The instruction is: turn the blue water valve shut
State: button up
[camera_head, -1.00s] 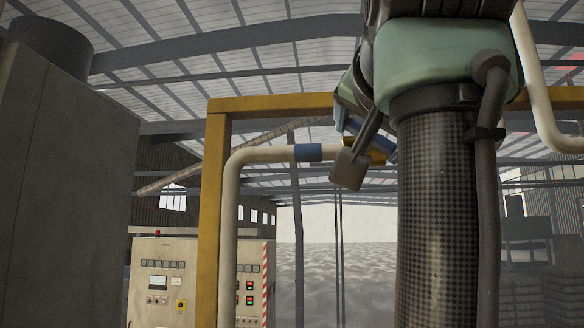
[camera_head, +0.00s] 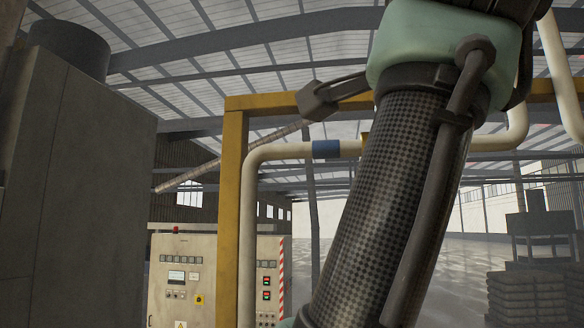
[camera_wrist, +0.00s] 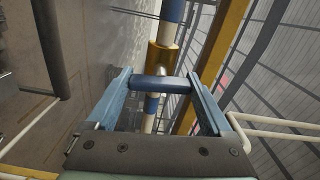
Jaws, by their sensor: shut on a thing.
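In the wrist view, the blue valve handle (camera_wrist: 158,83) lies crosswise between the two blue-grey fingers of my gripper (camera_wrist: 159,88). The fingers are shut on its ends. Behind it is the brass valve body (camera_wrist: 163,57), set in a white pipe with blue bands (camera_wrist: 172,12). In the head view, my arm hides the handle and my fingers. Only a small edge of the brass body (camera_head: 364,141) shows beside the arm. I cannot tell from these views how far the valve is shut.
In the head view, the white pipe (camera_head: 280,151) with a blue band (camera_head: 326,149) runs inside a yellow frame (camera_head: 234,190). A control cabinet (camera_head: 190,278) stands behind at lower left. A large grey housing (camera_head: 75,190) fills the left side. Stacked goods (camera_head: 525,295) stand at right.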

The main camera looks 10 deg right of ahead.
jog(key=shift+m, duration=0.6)
jog(key=o, duration=1.1)
jog(key=shift+o, duration=0.2)
jog(key=shift+s, duration=0.1)
jog(key=b+v, duration=0.7)
jog(key=v, duration=0.6)
